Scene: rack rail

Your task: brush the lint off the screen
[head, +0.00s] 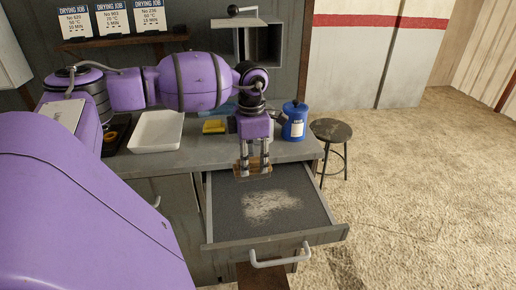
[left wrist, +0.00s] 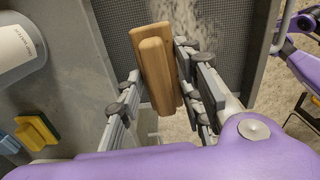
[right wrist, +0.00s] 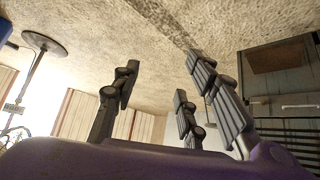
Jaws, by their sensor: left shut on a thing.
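The screen (head: 225,225) is a dark grey mesh panel lying in the pulled-out drawer. A pale, patchy layer of lint (head: 272,205) covers its middle; the lint also shows at the top of the left wrist view (left wrist: 190,14). My left gripper (head: 255,168) is shut on a wooden brush (left wrist: 155,65), at the rear part of the screen. The brush's underside is hidden, so I cannot tell whether it touches the mesh. My right gripper (right wrist: 158,80) is open and empty, seen only in its own wrist view.
The drawer has raised edges and a front handle (head: 280,258). On the counter stand a white tray (head: 157,132), a yellow sponge-like block (head: 214,126) and a blue lidded canister (head: 295,122). A round stool (head: 330,130) is right of the counter.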

